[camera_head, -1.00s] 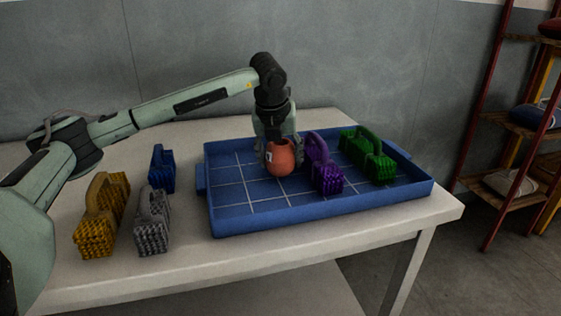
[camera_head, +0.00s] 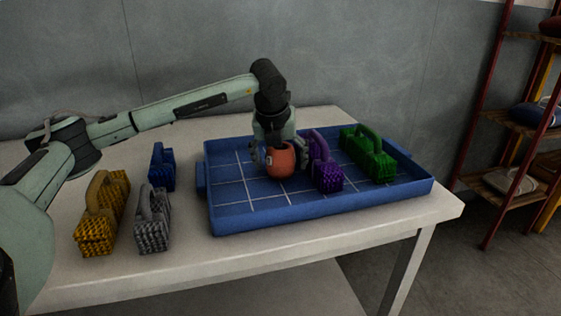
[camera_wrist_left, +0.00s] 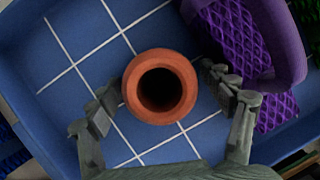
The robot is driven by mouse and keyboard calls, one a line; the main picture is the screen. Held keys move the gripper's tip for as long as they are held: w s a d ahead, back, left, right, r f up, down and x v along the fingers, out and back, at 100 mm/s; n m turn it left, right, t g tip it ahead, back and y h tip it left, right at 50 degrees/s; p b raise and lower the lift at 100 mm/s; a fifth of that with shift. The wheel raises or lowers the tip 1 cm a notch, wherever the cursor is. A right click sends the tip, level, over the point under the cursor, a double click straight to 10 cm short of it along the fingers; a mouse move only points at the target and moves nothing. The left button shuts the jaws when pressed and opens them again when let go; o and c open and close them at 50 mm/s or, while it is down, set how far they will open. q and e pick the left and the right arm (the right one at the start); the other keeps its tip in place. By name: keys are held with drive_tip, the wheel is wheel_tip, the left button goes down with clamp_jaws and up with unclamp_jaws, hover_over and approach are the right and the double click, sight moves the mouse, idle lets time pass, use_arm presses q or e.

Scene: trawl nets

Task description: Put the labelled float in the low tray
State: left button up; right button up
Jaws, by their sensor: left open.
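The float is an orange, round, pot-like piece with a pale label (camera_head: 281,163) and stands in the blue low tray (camera_head: 310,212), left of the purple net bundle. In the left wrist view the float (camera_wrist_left: 160,62) shows from above, with a dark round opening. My left gripper (camera_head: 277,156) points down over the float. In the left wrist view its fingers (camera_wrist_left: 165,108) are spread on either side of the float, with gaps between. My right gripper is not in view.
A purple net bundle (camera_head: 326,175) stands close to the float's right, and a green one (camera_head: 368,158) is farther right in the tray. Yellow (camera_head: 98,235), grey (camera_head: 153,232) and blue (camera_head: 161,178) bundles stand on the table left of the tray.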

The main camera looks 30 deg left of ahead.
use_arm(q)
drive_tip(key=shift+s+r, duration=0.1)
drive_tip(key=shift+r, duration=0.2)
drive_tip(key=v, duration=1.1)
drive_tip(key=shift+r+b, duration=0.25)
drive_tip(key=shift+b, duration=0.15)
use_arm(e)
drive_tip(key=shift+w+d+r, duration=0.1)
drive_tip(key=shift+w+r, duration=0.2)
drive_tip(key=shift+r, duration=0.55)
use_arm(q)
drive_tip(key=shift+d, duration=0.1)
